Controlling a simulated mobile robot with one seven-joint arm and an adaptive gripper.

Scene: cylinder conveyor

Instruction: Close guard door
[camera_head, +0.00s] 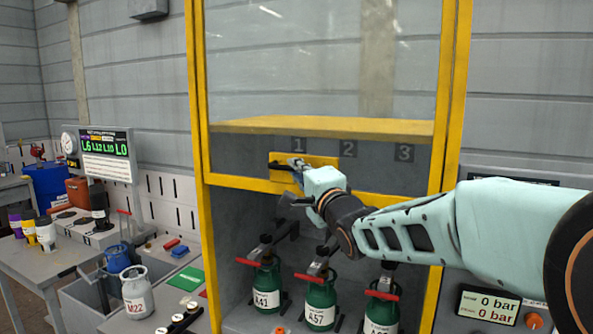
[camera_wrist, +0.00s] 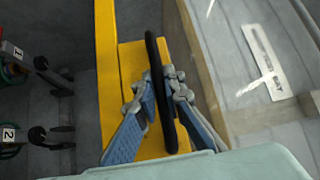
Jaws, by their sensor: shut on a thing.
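The guard door is a clear pane (camera_head: 320,70) in a yellow frame, with a yellow bottom rail (camera_head: 235,181). It is raised partway, and the space below it is open. A black bar handle (camera_head: 280,166) sits on a yellow plate (camera_head: 318,160) at the door's lower edge. My gripper (camera_head: 297,164) is at this handle. In the wrist view the fingers (camera_wrist: 162,95) of my gripper lie on both sides of the black handle (camera_wrist: 165,130) and are shut on it. The yellow plate (camera_wrist: 130,62) lies behind the handle.
Green cylinders A41 (camera_head: 266,285) and A57 (camera_head: 320,303), and a third (camera_head: 382,312), stand below the door under black clamps with red levers. A grey cylinder M22 (camera_head: 137,292) stands left on a bench. A pressure display (camera_head: 489,305) is at right.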

